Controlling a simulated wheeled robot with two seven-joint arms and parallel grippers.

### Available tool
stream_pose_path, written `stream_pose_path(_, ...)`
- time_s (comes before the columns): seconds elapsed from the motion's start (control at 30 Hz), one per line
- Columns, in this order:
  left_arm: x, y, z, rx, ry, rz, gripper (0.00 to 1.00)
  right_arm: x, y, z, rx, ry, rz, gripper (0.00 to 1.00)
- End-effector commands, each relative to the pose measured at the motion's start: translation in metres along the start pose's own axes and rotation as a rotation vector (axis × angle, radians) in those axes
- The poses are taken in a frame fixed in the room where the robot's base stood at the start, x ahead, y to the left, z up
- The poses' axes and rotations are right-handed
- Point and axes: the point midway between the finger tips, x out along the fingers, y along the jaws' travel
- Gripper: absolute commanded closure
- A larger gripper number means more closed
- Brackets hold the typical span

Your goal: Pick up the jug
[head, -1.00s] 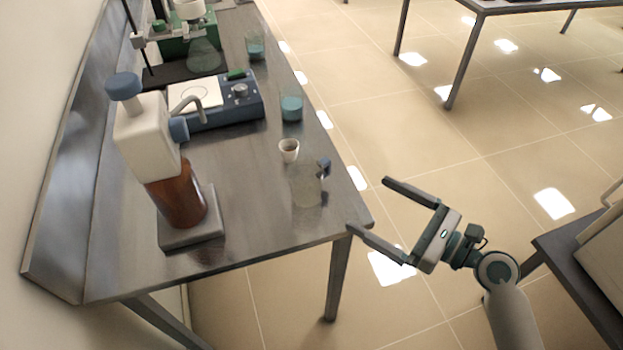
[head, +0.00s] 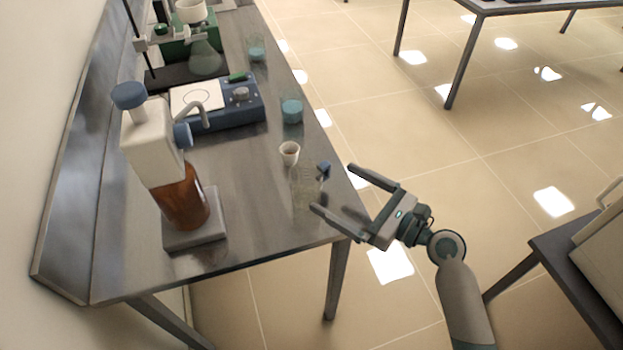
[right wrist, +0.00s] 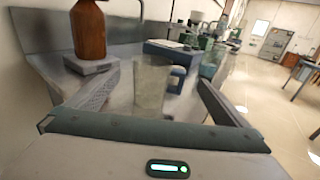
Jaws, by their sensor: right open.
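The jug (head: 303,190) is clear, with a blue handle part, and stands upright near the front right edge of the metal bench (head: 240,215). In the right wrist view the jug (right wrist: 149,90) shows ahead, framed between the two fingers, with its blue handle on the right. My right gripper (head: 334,188) is open and empty. Its fingertips point left and reach the bench edge just right of the jug. I cannot tell whether a finger touches it. My left gripper is not in view.
A small white cup (head: 289,152) stands just behind the jug. A beaker of blue liquid (head: 291,110) and a blue stirrer plate (head: 236,103) are farther back. A brown dispenser bottle (head: 181,200) stands on a grey base to the left.

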Motion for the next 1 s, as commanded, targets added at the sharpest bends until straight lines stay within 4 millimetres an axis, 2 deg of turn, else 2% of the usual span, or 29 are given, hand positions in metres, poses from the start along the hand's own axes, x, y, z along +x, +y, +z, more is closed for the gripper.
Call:
stream_pose_path(0.07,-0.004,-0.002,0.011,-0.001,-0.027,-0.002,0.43,0.014,0.000,0.003,0.001,-0.001,0.000,0.00)
stream_pose_path(0.2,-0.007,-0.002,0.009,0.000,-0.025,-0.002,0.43,0.029,0.000,0.001,0.001,0.000,0.000,0.00)
stream_pose_path(0.73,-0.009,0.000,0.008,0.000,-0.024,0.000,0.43,0.038,0.000,0.001,0.000,0.000,0.000,0.00)
stream_pose_path(1.0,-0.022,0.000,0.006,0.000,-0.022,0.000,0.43,0.068,0.001,0.006,0.002,-0.001,0.000,0.00)
